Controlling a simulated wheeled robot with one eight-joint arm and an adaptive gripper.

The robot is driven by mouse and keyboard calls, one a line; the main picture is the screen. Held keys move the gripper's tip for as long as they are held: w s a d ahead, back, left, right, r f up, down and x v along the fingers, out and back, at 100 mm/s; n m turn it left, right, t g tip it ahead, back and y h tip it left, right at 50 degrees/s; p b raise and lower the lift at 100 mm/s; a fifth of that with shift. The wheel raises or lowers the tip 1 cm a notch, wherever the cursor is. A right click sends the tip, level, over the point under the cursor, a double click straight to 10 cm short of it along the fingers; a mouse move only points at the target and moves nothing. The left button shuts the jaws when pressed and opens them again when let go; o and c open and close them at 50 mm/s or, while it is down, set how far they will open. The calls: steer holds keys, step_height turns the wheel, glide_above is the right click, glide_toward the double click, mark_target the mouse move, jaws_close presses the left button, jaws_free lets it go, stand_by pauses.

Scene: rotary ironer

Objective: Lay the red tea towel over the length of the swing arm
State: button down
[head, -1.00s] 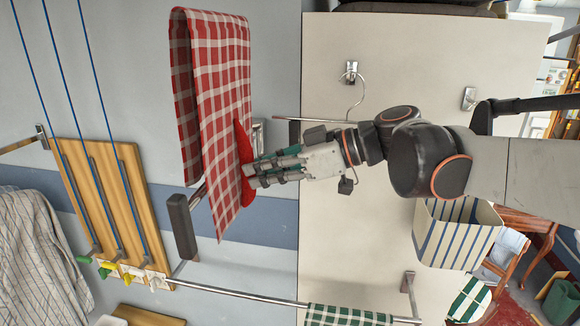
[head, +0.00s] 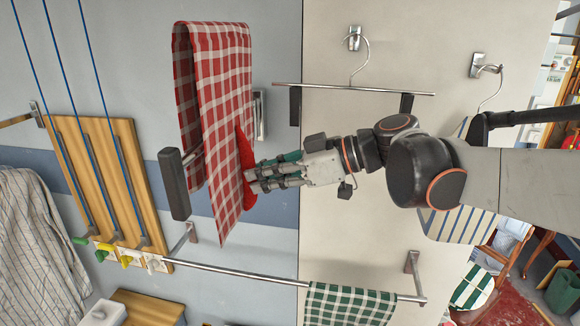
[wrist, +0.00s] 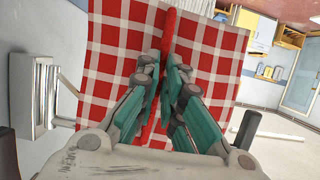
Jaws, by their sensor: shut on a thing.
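The red and white checked tea towel (head: 222,100) hangs in two layers from a fold at its top, in the upper left of the head view. The towel hides the arm's middle.
A rail below carries a green checked cloth (head: 348,304). A wooden board (head: 95,180) with blue cords and coloured knobs is at the left, beside a striped cloth (head: 38,240). A hanger (head: 354,85) hangs above my arm. The wall between my gripper and the rail is clear.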

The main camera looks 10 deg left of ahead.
step_height(320, 180, down, 15)
steer(key=b, duration=1)
steer(key=shift+f, duration=0.15)
steer(key=shift+f+b, duration=0.4)
steer(key=shift+b, duration=0.05)
stand_by(0.7)
steer(key=c, duration=1.7)
jaws_free()
steer(key=shift+o, duration=0.2)
steer(key=v, duration=0.7)
steer(key=s+d+f+m+t+h+b, duration=0.2)
steer(key=s+d+f+m+h+b, duration=0.2)
steer(key=d+f, duration=0.4)
steer(key=s+d+f+m+t+h+b, duration=0.2)
steer(key=s+d+f+m+h+b, duration=0.3)
steer(key=f, duration=0.6)
steer(key=s+d+f+m+t+h+b, duration=0.2)
steer(key=s+d+f+m+h+b, duration=0.2)
steer(key=d+f+m, duration=0.4)
steer(key=d+f+b, duration=0.1)
steer(key=d+f, duration=0.1)
steer(key=d, duration=0.1)
steer(key=shift+s+d+h, duration=0.35)
steer(key=shift+h, duration=0.05)
